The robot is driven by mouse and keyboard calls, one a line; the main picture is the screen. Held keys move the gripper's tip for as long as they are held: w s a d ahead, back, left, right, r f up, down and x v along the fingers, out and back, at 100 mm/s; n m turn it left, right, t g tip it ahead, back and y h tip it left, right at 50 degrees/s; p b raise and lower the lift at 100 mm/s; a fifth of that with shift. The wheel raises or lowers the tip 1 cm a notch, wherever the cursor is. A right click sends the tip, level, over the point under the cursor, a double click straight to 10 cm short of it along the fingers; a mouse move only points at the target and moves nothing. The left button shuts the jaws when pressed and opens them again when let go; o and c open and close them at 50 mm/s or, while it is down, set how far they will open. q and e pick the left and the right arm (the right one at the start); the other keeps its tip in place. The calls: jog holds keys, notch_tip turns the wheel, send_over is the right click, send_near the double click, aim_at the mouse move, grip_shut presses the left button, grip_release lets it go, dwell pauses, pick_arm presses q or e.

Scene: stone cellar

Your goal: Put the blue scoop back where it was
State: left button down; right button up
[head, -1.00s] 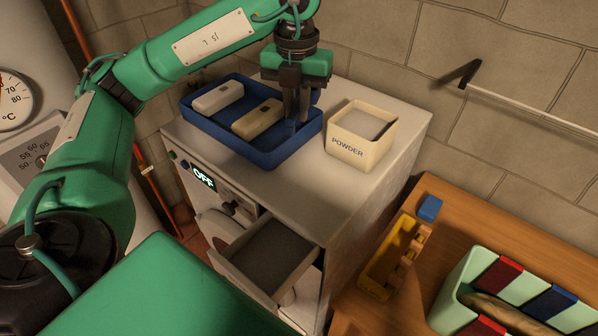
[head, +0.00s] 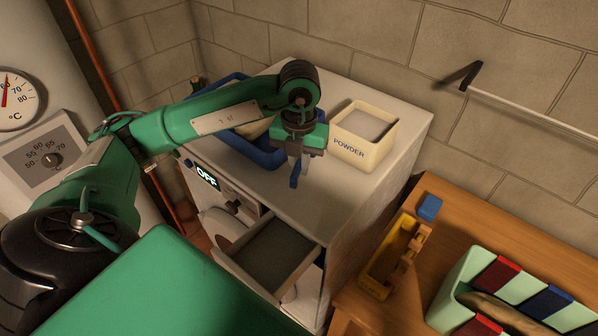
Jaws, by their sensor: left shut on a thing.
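My left gripper (head: 299,165) is shut on the blue scoop (head: 294,181), of which only a small blue part shows below the fingers. It holds the scoop over the white machine top, just right of the blue tray and in front of the cream POWDER box (head: 348,151). The box is open at the top, with a grey surface inside. The blue tray (head: 268,159) is partly hidden behind my left arm, and a cream block (head: 255,130) shows in it. My right gripper is not in view.
The white machine (head: 390,185) shows OFF and has an open drawer (head: 318,246) at its front. A wooden table (head: 500,235) at right bears a yellow holder (head: 378,283), a small blue block (head: 430,208) and a mint container (head: 443,302). A wall rail (head: 530,108) is behind.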

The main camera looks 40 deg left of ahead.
aim_at(299, 186)
pick_arm(q)
jog(key=shift+f+p, duration=0.65)
jog(key=shift+f, duration=1.5)
jog(key=c, duration=1.4)
grip_release()
jog(key=shift+r, duration=0.1)
jog(key=shift+w+r+b, duration=0.1)
jog(key=shift+r+b, duration=0.2)
jog(key=shift+b, duration=0.05)
notch_tip(299, 186, up, 10)
jog(key=b, duration=0.3)
jog(key=shift+f, duration=0.2)
jog(key=shift+r, duration=0.85)
